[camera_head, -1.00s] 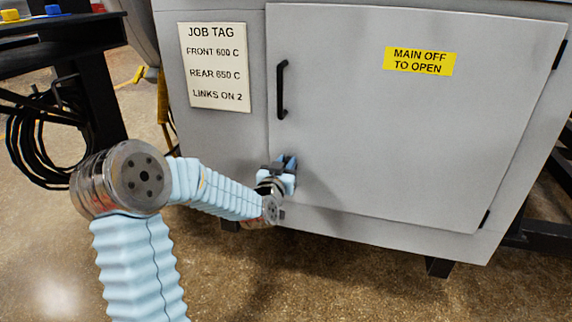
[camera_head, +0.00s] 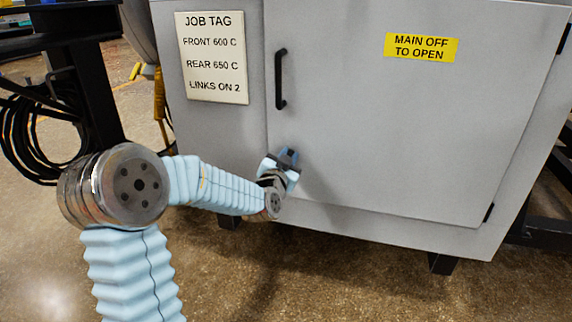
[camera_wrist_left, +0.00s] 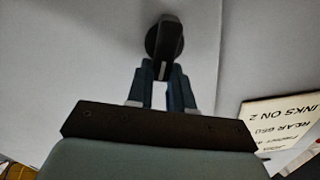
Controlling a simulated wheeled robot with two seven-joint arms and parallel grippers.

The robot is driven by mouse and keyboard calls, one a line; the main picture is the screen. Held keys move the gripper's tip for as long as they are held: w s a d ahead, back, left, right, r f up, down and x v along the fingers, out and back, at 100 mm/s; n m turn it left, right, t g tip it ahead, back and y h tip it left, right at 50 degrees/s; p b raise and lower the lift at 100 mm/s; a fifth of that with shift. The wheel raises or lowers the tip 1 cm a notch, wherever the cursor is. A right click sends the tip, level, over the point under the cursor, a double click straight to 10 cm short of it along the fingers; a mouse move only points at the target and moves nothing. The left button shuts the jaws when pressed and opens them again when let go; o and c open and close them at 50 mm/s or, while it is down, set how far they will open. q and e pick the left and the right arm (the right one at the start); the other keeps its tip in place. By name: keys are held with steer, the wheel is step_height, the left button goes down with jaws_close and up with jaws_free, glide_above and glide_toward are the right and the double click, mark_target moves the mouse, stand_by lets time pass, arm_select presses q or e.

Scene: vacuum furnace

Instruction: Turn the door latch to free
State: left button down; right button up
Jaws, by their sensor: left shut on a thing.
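The grey cabinet door (camera_head: 400,130) is closed flat against the cabinet front. My left gripper (camera_head: 287,156) is at the door's lower left edge, below the black bar handle (camera_head: 280,79). In the left wrist view, the gripper (camera_wrist_left: 162,78) has its two dark blue fingers shut on the door latch (camera_wrist_left: 164,40), a black knob with a round base and a pale line on its grip. In the head view the gripper hides the latch. My right gripper is not in view.
A job tag plate (camera_head: 212,57) is on the panel left of the door. A yellow label (camera_head: 421,47) is at the door's upper part. Black cables (camera_head: 35,135) hang from a dark stand at the left. The floor (camera_head: 350,285) before the cabinet is clear.

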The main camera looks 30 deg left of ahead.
arm_select(q)
steer(key=shift+w+d+f+m+b, duration=0.1)
steer(key=shift+d+f+m+b, duration=0.15)
steer(key=shift+m, duration=1.6)
steer(key=shift+w+d+f+m+b, duration=0.1)
steer(key=shift+d+f+m+b, duration=0.15)
steer(key=shift+m, duration=1.65)
steer(key=shift+d+f+m+b, duration=0.2)
steer(key=shift+d+f+m, duration=0.1)
steer(key=shift+m, duration=1.55)
steer(key=c, duration=1.3)
jaws_free()
steer(key=o, duration=0.3)
steer(key=shift+f+m, duration=0.15)
steer(key=shift+m, duration=0.15)
